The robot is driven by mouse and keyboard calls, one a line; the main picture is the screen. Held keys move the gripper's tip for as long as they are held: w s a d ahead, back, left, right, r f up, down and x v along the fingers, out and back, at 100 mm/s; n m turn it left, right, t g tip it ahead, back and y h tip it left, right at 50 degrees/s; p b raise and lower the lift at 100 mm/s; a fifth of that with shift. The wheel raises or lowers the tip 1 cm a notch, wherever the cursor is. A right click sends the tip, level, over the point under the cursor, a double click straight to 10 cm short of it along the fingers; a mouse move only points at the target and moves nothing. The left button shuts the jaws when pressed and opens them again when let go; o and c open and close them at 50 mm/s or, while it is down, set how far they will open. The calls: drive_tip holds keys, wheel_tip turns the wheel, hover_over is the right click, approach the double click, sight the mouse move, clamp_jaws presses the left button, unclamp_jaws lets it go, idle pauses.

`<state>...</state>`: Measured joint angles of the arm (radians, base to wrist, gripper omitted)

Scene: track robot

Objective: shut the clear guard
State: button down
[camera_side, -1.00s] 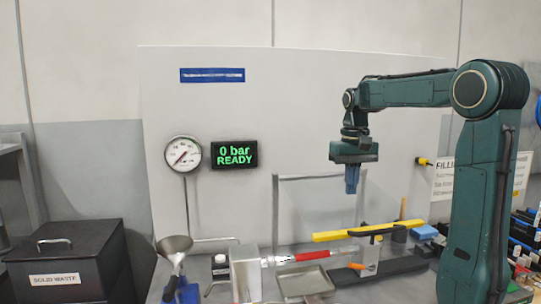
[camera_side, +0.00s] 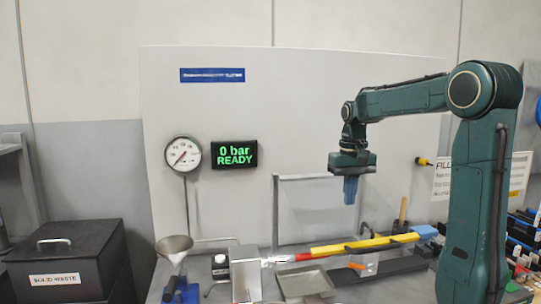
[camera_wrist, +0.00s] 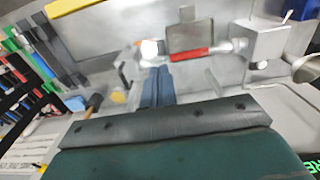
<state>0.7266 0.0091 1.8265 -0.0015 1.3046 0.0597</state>
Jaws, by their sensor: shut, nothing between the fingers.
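The clear guard (camera_side: 300,178) shows in the side view as a thin grey frame with a see-through middle. It stands upright behind the bench parts, in front of the pale back panel. My gripper (camera_side: 350,190) points down near the frame's upper right, with its blue fingers together and empty. I cannot tell its depth relative to the frame. In the wrist view the shut blue fingers (camera_wrist: 157,88) point at the bench, with nothing between them. The guard is not clearly made out there.
A yellow bar (camera_side: 365,244) lies across the bench below my gripper. A red sleeve (camera_side: 305,257) with metal fittings, a grey tray (camera_side: 303,281), a metal block (camera_side: 245,272) and a funnel (camera_side: 174,246) are in front. The display (camera_side: 234,154) reads "0 bar READY".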

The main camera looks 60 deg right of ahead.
sight(345, 212)
drive_tip(key=shift+f, duration=0.1)
idle(0.3)
drive_tip(key=shift+w+d+f, duration=0.15)
drive_tip(key=shift+f, duration=0.55)
drive_tip(key=shift+w+d+f, duration=0.1)
drive_tip(key=shift+d+f, duration=0.05)
drive_tip(key=shift+f, duration=0.65)
drive_tip(key=shift+w+d+f, duration=0.15)
drive_tip(key=shift+f, duration=0.5)
drive_tip(key=shift+w+d+f, duration=0.1)
drive_tip(key=shift+w+f, duration=0.05)
drive_tip(key=shift+f, duration=0.5)
drive_tip(key=shift+r, duration=0.1)
drive_tip(key=shift+r, duration=1.4)
drive_tip(key=shift+r, duration=0.15)
wheel_tip(345, 212, up, 8)
